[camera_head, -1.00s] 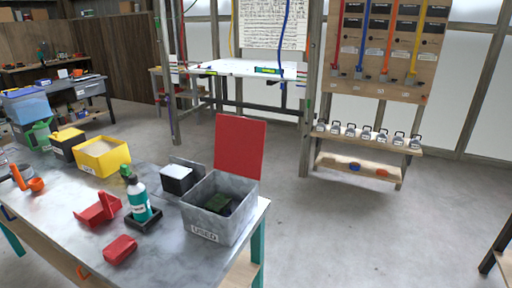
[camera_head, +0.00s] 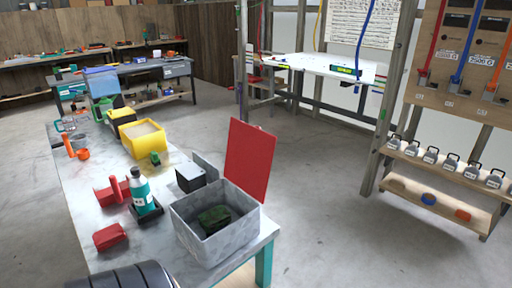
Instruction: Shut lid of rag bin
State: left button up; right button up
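The rag bin (camera_head: 207,236) is a grey open-topped metal box at the near right corner of the workbench. Its red lid (camera_head: 249,161) stands open, raised nearly upright and leaning slightly back along the bin's far right side. A dark green rag (camera_head: 214,218) lies inside, below the rim. Neither of my gripper's fingers shows in the view, left or right.
A yellow bin (camera_head: 144,139) is farther back. Open floor (camera_head: 310,190) lies right of the bench.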

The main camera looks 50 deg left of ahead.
aim_at(251, 149)
jog(key=i+u, duration=0.3)
jog(key=i, duration=0.35)
jog(key=i+l+u, duration=0.25)
jog(key=i, duration=0.4)
jog(key=i+u, duration=0.2)
jog(key=u, duration=0.3)
jog(key=i+u, duration=0.2)
jog(key=u, duration=0.3)
jog(key=i+l+u, duration=0.2)
jog(key=u, duration=0.25)
jog(key=i+l+u, duration=0.15)
jog(key=u, duration=0.35)
